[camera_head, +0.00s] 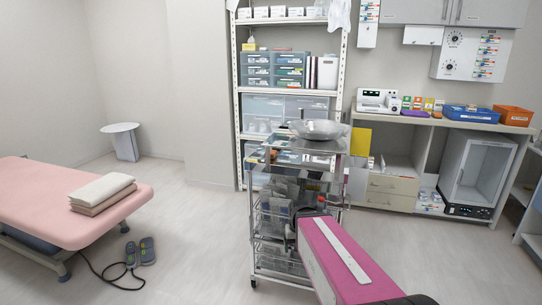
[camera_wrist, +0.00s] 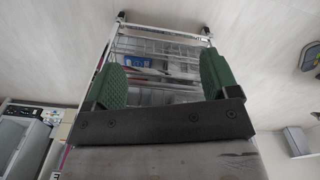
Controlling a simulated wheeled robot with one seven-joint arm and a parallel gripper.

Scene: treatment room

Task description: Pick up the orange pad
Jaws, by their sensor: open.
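A small flat orange item (camera_head: 415,114), which looks like the orange pad, lies on the long counter (camera_head: 400,120) at the right of the head view, in front of a row of small boxes. It is too small there to make out clearly. My gripper (camera_wrist: 163,72) shows in the wrist view with two green fingers wide apart and nothing between them. It points down toward the metal cart, far from the counter. The orange pad does not show in the wrist view.
A wire-basket cart (camera_head: 290,215) with a steel bowl (camera_head: 318,129) on top stands beside my arm. A purple item (camera_head: 437,115), a blue bin (camera_head: 470,114) and an orange bin (camera_head: 514,115) share the counter.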

